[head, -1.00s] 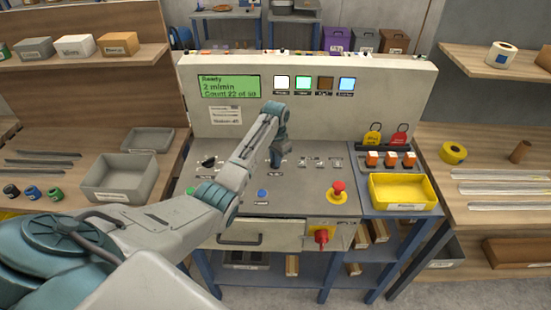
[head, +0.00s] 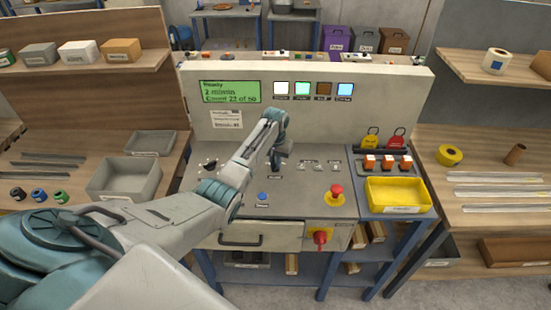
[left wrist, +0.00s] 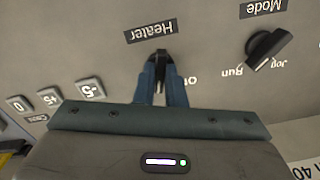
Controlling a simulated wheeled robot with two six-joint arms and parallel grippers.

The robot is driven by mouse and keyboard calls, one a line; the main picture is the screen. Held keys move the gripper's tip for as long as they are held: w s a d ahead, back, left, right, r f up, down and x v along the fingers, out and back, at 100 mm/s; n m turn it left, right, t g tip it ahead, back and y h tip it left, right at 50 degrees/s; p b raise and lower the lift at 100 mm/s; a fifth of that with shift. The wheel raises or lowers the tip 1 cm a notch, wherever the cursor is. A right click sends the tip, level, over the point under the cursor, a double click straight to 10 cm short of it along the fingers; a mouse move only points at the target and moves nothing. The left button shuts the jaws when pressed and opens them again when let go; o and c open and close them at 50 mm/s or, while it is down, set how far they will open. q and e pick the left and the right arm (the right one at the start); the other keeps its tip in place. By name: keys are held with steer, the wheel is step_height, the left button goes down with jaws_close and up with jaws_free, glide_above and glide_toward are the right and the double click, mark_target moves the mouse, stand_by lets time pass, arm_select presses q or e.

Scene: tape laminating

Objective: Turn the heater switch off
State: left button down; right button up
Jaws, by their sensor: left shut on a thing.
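The heater switch (left wrist: 161,55) is a dark knob on the grey control panel, beside the black Heater label (left wrist: 151,33), which appears upside down in the left wrist view. My left gripper (left wrist: 161,68) is shut on this knob, with its two blue-grey fingers on either side. In the head view my left gripper (head: 275,161) is at the middle of the sloped panel (head: 300,190). An "On" mark (left wrist: 194,84) shows next to the fingers. The fingers hide most of the knob, so I cannot tell which way it points. My right gripper is out of view.
The black Mode knob (left wrist: 268,47) and several push buttons (left wrist: 48,96) flank the heater switch. A red emergency button (head: 336,191) and yellow tray (head: 396,191) are to the right. The green display (head: 230,92) reads count 23 of 50.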

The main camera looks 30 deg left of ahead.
arm_select(q)
steer(key=shift+w+r+n+p, duration=0.1)
steer(key=shift+r+n+p, duration=0.2)
steer(key=shift+n, duration=0.7)
steer(key=n, duration=0.2)
steer(key=shift+f+n, duration=0.15)
steer(key=shift+n, duration=0.15)
steer(key=n, duration=0.5)
steer(key=shift+a, duration=0.1)
steer(key=shift+n, duration=1.5)
steer(key=c, duration=1.5)
jaws_free()
